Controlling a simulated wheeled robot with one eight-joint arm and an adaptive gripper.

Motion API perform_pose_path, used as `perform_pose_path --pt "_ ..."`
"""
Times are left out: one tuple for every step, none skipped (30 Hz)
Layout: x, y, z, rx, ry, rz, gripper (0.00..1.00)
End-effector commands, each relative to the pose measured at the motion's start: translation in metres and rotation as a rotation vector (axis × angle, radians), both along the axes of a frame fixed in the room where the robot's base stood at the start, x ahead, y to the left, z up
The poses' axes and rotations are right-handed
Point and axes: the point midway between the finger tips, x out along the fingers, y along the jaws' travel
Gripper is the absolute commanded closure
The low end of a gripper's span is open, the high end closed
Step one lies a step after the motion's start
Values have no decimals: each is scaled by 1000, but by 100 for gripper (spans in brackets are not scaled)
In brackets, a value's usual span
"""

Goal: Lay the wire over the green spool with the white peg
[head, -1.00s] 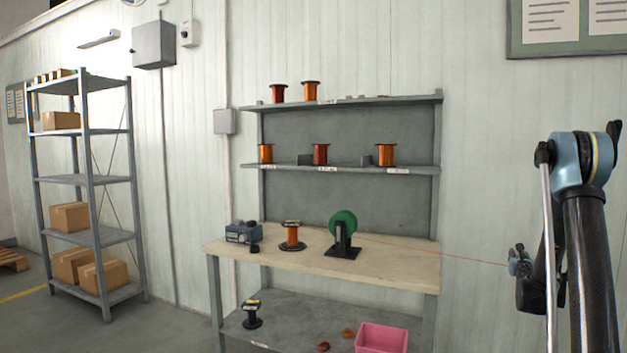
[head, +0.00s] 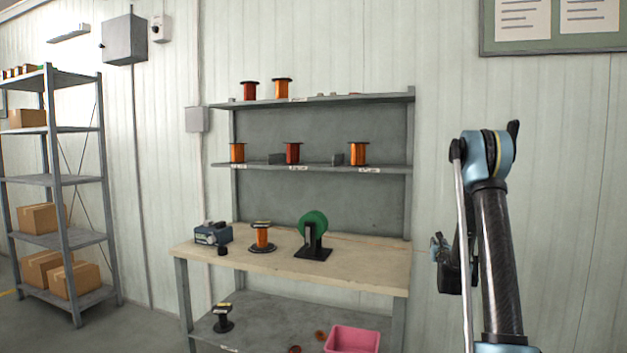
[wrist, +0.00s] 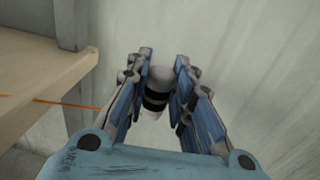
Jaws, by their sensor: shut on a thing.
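The green spool (head: 313,224) stands upright on a black stand on the workbench. My gripper (head: 438,250) is beyond the right end of the bench. In the wrist view my gripper (wrist: 161,80) is shut on the white peg (wrist: 160,77), which has black bands. Thin orange wire (wrist: 62,103) runs in from the left over the bench edge toward the peg; its very end is hard to make out. In the head view the wire is too faint to follow clearly, and the peg is not clearly visible.
The wooden workbench (head: 370,267) also holds an orange wire spool (head: 262,238) and a blue-grey device (head: 212,234). Shelves with several spools rise behind it. A pink bin (head: 352,341) sits on the lower shelf. The bench's right end is clear.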

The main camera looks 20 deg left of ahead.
Motion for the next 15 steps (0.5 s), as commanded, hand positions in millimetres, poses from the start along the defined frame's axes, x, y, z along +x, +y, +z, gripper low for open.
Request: perform_pose_path --pt "1 11 5 0 0 15 98" --pt "2 19 8 1 0 26 98" --pt "3 31 13 3 1 43 98" --pt "4 41 18 2 1 57 98" --pt "5 52 24 2 0 73 98" --pt "6 69 32 3 0 95 98" --pt "6 83 38 2 0 113 98" --pt "6 96 45 2 1 131 98" --pt "6 114 53 2 1 155 98" --pt "5 126 60 3 0 172 98" --pt "4 139 67 4 0 190 98" --pt "3 156 75 4 0 213 98" --pt "1 169 82 4 0 231 98" --pt "-1 181 89 5 -1 249 98" --pt "-4 198 98 6 -2 273 98"
